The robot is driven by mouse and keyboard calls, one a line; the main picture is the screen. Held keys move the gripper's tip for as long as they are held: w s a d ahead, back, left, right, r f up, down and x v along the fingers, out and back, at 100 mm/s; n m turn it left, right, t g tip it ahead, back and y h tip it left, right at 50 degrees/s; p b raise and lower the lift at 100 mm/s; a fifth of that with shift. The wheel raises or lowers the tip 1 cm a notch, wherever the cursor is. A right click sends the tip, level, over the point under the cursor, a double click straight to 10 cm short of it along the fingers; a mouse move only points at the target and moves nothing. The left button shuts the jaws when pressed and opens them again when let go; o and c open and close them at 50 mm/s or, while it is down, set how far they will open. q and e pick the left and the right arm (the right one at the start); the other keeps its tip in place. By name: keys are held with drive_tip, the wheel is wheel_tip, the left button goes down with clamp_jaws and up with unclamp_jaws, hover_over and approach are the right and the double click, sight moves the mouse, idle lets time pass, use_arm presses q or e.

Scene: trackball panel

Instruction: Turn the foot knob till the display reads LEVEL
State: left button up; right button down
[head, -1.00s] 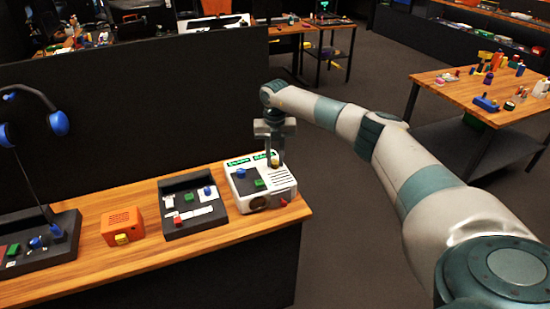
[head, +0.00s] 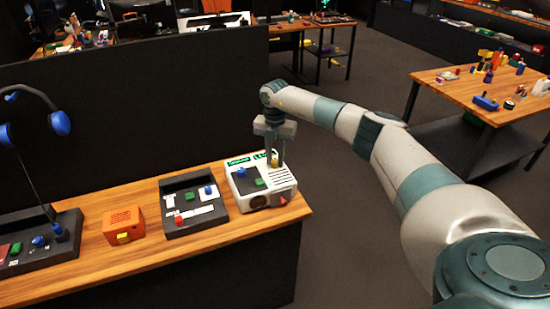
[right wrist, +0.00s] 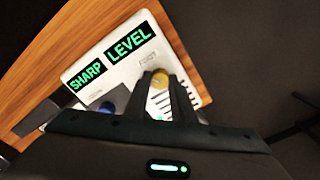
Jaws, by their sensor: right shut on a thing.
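The white trackball panel (head: 283,182) stands at the right end of the wooden counter. In the right wrist view, the yellow foot knob (right wrist: 160,76) sits beside a label reading FOOT. The display (right wrist: 131,43) above it reads LEVEL in green letters. My right gripper (head: 275,163) points down over the panel and is shut on the foot knob, one finger on each side. Its fingers also show in the right wrist view (right wrist: 162,84). A second display (right wrist: 86,76) reads SHARP, with a blue knob (right wrist: 106,107) below it. My left gripper is not in view.
A dark console (head: 207,222) stands just left of the panel. An orange box (head: 123,219) and a headset on a stand lie farther left. A dark partition (head: 130,110) rises behind the counter. The counter ends just right of the panel.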

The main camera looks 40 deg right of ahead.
drive_tip(key=shift+w+r, duration=0.1)
drive_tip(key=c, duration=1.5)
unclamp_jaws()
drive_tip(key=shift+r+b, duration=0.3)
drive_tip(key=shift+r, duration=0.35)
wheel_tip(320, 180, up, 7)
drive_tip(key=b, duration=0.2)
wheel_tip(320, 180, up, 8)
drive_tip(key=f+b, duration=0.1)
drive_tip(key=b, duration=0.1)
hover_over(275, 161)
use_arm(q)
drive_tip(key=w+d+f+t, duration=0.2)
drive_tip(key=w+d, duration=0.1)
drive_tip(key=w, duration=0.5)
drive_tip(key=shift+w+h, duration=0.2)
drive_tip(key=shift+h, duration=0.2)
use_arm(e)
drive_tip(key=shift+r, duration=1.05)
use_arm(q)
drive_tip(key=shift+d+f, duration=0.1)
